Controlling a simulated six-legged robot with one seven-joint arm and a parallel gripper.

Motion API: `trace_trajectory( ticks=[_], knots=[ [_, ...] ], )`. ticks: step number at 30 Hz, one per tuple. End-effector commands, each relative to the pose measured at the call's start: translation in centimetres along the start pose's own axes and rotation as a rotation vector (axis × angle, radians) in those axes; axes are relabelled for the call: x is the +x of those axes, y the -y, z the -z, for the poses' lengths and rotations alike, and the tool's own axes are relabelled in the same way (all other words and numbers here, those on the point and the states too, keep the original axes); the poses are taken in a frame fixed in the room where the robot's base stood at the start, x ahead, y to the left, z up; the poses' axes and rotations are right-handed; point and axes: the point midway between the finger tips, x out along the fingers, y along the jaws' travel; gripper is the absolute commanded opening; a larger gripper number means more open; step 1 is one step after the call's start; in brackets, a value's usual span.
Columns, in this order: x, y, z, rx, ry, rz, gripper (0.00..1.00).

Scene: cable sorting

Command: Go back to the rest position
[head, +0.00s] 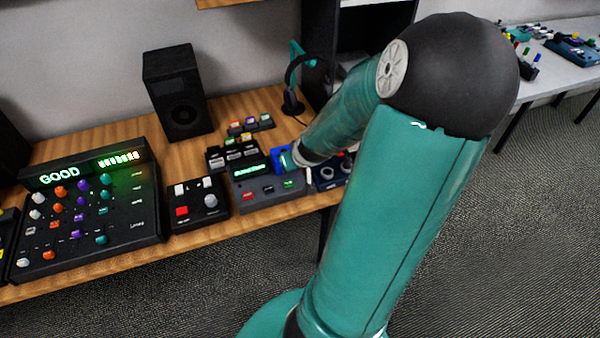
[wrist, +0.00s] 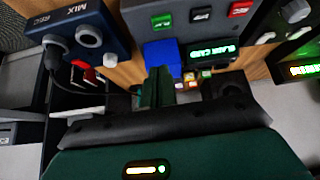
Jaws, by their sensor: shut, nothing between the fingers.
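My gripper (wrist: 157,86) shows in the wrist view as green fingers shut together, with nothing between them. The fingertips point at a blue block (wrist: 161,54) by a grey device (wrist: 197,24) with a lit green display. I cannot tell whether the fingers touch the block. In the head view my arm reaches over the wooden desk. My gripper (head: 287,159) is small there, at the blue block (head: 277,155) and the grey device (head: 262,190), and my own wrist partly hides it.
A mixer (head: 92,215) reading "GOOD" stands at the desk's left, beside a small black box (head: 197,203). A speaker (head: 178,95) and a headphone stand (head: 293,97) are behind. A blue MIX box (wrist: 75,35) with a plugged cable sits close to my gripper. Open carpet (head: 480,220) lies right.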

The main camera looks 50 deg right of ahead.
Motion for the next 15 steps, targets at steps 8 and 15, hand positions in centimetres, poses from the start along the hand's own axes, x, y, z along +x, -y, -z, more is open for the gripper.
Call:
trace_trajectory(
  ticks=[8, 15],
  knots=[
    [-0.8, 0.0, -2.4, 0.003, 0.0, -0.001, 0.0],
    [-1.0, 0.1, -3.1, -0.001, 0.0, 0.0, 0.0]
  ],
)
